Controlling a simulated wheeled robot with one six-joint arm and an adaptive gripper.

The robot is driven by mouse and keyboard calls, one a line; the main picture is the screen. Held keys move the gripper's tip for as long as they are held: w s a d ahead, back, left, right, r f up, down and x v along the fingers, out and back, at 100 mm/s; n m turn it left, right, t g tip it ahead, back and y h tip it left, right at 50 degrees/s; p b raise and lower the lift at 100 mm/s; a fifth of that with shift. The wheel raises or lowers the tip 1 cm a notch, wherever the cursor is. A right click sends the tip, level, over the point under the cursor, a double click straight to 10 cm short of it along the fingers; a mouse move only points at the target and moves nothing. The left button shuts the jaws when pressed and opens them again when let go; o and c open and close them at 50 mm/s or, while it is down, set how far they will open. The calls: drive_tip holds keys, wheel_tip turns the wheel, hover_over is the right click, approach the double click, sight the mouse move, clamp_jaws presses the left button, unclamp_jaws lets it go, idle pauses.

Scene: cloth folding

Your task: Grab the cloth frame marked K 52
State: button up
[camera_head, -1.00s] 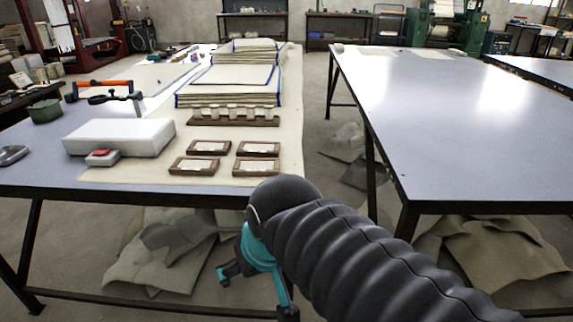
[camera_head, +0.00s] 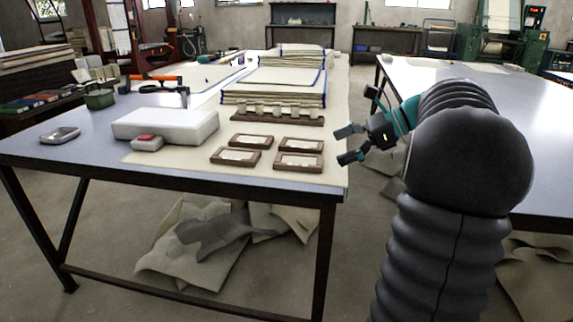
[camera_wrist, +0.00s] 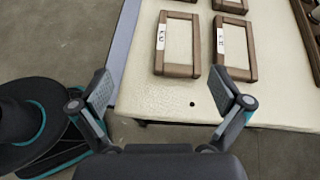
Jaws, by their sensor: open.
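Several small wooden frames holding pale cloth lie flat near the right front of the left table, including the near right frame (camera_head: 299,162), near left frame (camera_head: 235,158), far right frame (camera_head: 302,145) and far left frame (camera_head: 252,142). Their markings are too small to read there. In the wrist view, a left frame (camera_wrist: 178,71) and a right frame (camera_wrist: 236,73) lie ahead of the jaws, with white labels too blurred to read surely. My gripper (camera_head: 348,144) is open and empty, just right of the table edge; its fingers also show in the wrist view (camera_wrist: 163,90).
A dark wooden rack (camera_head: 277,119) with pale pieces stands behind the frames, before a cloth stack (camera_head: 275,90). A second table (camera_head: 520,95) is at right.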

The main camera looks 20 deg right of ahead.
drive_tip(key=m+t, duration=0.1)
drive_tip(key=m, duration=0.1)
approach(301, 159)
drive_tip(key=shift+y, duration=0.4)
drive_tip(key=b+x, duration=0.1)
drive_tip(key=x, duration=0.3)
drive_tip(key=b+x, duration=0.1)
drive_tip(key=x, duration=0.4)
drive_tip(key=shift+f, duration=0.3)
drive_tip(key=c, duration=1.2)
